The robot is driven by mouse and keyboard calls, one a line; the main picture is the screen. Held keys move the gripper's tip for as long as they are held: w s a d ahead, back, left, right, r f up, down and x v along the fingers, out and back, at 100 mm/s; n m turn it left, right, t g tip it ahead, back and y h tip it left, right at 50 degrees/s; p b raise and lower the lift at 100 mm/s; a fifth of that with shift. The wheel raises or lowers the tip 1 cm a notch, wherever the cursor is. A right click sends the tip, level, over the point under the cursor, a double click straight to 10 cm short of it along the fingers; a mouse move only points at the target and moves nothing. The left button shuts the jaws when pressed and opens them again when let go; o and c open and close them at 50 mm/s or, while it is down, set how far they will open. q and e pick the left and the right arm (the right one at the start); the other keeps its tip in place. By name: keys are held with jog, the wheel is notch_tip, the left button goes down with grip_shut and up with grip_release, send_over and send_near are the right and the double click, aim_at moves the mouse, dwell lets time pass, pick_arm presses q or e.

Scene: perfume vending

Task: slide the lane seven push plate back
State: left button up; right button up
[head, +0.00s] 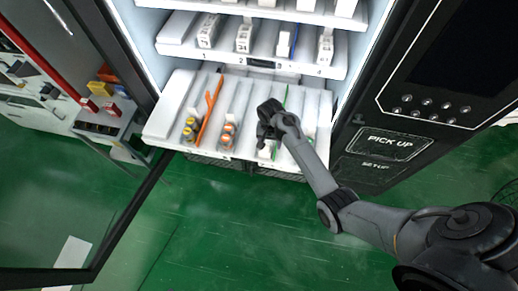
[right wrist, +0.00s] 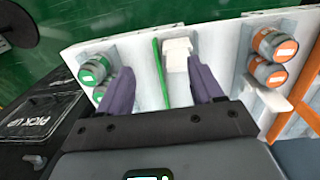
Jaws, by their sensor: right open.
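The pulled-out lower tray (head: 172,105) of the vending machine holds lanes split by thin dividers. My right gripper (head: 268,128) is over the right half of this tray. In the right wrist view the right gripper (right wrist: 160,66) is open, its dark fingers apart. A small white block (right wrist: 177,52), possibly the push plate, shows between the fingertips, beside a green divider (right wrist: 158,72). I cannot tell whether the fingers touch it. The lane numbers are not readable, so I cannot confirm lane seven. My left gripper is not in view.
Orange-banded bottles (right wrist: 268,58) stand right of the fingers, and green-banded bottles (right wrist: 94,70) stand to the left. An upper shelf (head: 290,62) with white boxes hangs above the tray. The open door frame (head: 125,220) is at left, and the pick-up panel (head: 392,140) at right.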

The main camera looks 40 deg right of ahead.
aim_at(266, 147)
jog(key=w+r, duration=0.2)
jog(key=shift+w+d+r+t, duration=0.15)
jog(key=shift+w+t, duration=0.25)
jog(key=shift+w+f, duration=0.1)
jog(key=shift+f, duration=0.1)
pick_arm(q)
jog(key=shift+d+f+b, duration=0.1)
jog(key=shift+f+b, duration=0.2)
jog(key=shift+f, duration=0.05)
pick_arm(e)
notch_tip(266, 147, down, 10)
jog(key=shift+r, duration=0.1)
